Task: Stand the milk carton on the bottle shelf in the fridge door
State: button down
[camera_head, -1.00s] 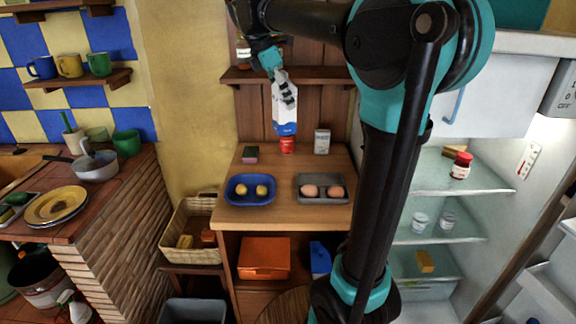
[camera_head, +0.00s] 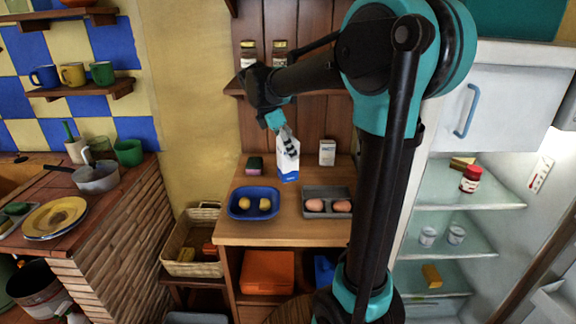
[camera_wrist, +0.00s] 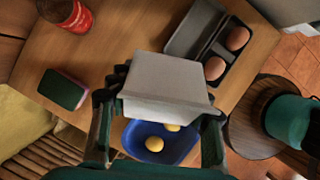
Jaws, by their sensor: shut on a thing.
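My gripper (camera_head: 288,143) is shut on the white and blue milk carton (camera_head: 288,170), over the wooden counter behind the blue tray. In the wrist view the carton (camera_wrist: 165,82) is seen from its top end, between the two fingers (camera_wrist: 158,118). I cannot tell whether its base touches the counter. The fridge (camera_head: 455,190) stands open at the right, its glass shelves showing. Part of the fridge door (camera_head: 558,300) shows at the lower right edge; its bottle shelf is not clearly seen.
A blue tray with lemons (camera_head: 232,211), a grey egg tray (camera_head: 327,190), a sponge (camera_head: 254,165) and a white box (camera_head: 327,152) stand on the counter. A red can (camera_wrist: 70,14) shows in the wrist view. A red-lidded jar (camera_head: 470,180) is in the fridge.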

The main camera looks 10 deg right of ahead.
aim_at(288, 165)
jog(key=shift+f, duration=2.95)
jog(key=shift+f, duration=0.1)
jog(key=c, duration=0.7)
grip_release()
